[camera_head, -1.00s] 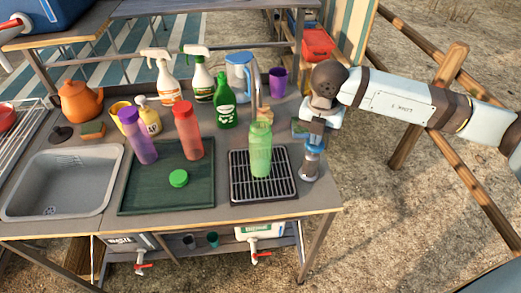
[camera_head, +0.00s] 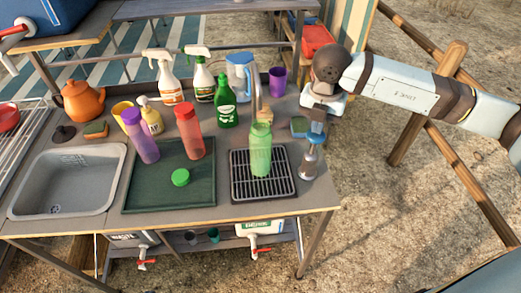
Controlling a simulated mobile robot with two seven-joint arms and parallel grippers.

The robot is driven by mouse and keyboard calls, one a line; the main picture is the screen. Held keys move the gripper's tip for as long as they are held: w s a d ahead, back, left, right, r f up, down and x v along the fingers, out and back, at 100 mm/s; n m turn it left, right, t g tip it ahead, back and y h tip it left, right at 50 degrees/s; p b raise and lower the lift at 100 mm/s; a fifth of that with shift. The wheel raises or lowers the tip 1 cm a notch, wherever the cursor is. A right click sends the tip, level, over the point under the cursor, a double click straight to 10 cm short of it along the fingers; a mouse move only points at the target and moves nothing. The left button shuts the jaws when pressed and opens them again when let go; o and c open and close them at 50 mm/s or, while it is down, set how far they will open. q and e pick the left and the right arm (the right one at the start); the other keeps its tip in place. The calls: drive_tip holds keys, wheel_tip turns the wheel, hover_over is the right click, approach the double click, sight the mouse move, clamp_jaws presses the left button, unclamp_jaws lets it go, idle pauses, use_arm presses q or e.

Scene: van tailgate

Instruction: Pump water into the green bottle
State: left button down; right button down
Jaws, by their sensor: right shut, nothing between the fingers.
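The translucent green bottle (camera_head: 260,150) stands upright on the black drain rack (camera_head: 244,189), uncapped as far as I can see. A tan spout post (camera_head: 266,103) rises just behind it. A green cap (camera_head: 180,177) lies on the dark green mat (camera_head: 150,197). A small blue-grey pump (camera_head: 309,166) stands at the counter's right edge, right of the rack. My right gripper (camera_head: 317,130) is shut and empty, pointing down directly over the pump top; I cannot tell whether they touch. My left gripper is out of view.
Purple (camera_head: 140,137) and red (camera_head: 189,132) bottles stand on the mat's back part. Spray bottles, a dark green soap bottle (camera_head: 226,104), a blue jug (camera_head: 240,72) and a purple cup (camera_head: 277,80) stand behind. A sink (camera_head: 65,180) is at left.

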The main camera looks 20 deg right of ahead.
sight(315, 138)
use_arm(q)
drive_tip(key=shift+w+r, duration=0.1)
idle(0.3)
